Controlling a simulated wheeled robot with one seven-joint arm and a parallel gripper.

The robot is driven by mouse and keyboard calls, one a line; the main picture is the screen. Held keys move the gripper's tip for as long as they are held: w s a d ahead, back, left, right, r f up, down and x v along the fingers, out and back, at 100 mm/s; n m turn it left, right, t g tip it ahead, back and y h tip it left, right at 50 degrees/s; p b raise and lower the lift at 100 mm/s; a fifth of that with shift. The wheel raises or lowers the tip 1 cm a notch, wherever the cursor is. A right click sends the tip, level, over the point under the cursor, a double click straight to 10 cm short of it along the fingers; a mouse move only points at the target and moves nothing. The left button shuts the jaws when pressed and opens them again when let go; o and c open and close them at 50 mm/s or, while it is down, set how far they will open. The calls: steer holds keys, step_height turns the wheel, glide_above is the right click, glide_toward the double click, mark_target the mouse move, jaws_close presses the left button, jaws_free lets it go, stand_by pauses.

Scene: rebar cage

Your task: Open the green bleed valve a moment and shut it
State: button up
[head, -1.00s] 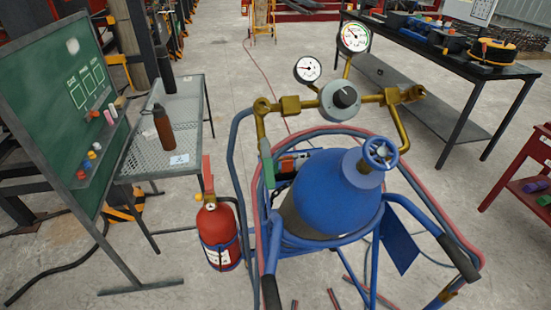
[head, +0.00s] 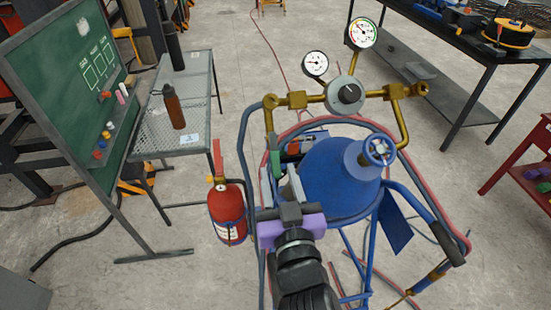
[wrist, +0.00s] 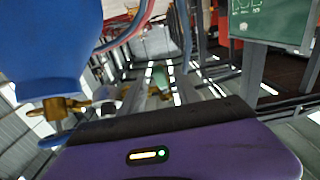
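The green bleed valve handle (head: 275,163) hangs below the left end of the brass pipework (head: 297,100), left of the blue cylinder (head: 338,185). A blurred pale green part near the middle of the wrist view (wrist: 160,77) may be the same handle. My gripper (head: 292,180), with a purple body, is in front of the cylinder's left side, with its grey tip just below and right of the green handle. I cannot tell whether they touch. The finger gap is hidden, and nothing held can be made out. The purple body also fills the bottom of the wrist view.
The blue cart frame (head: 250,150) and a red hose surround the cylinder. A red extinguisher (head: 228,210) hangs on the left. The cylinder's blue handwheel (head: 380,150) is at the right. Two gauges (head: 361,33) rise above the regulator (head: 345,95). A mesh table (head: 200,120) stands left.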

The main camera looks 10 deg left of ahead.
mark_target(276, 168)
steer(key=shift+p+x, duration=0.35)
steer(key=shift+x, duration=1.6)
jaws_close()
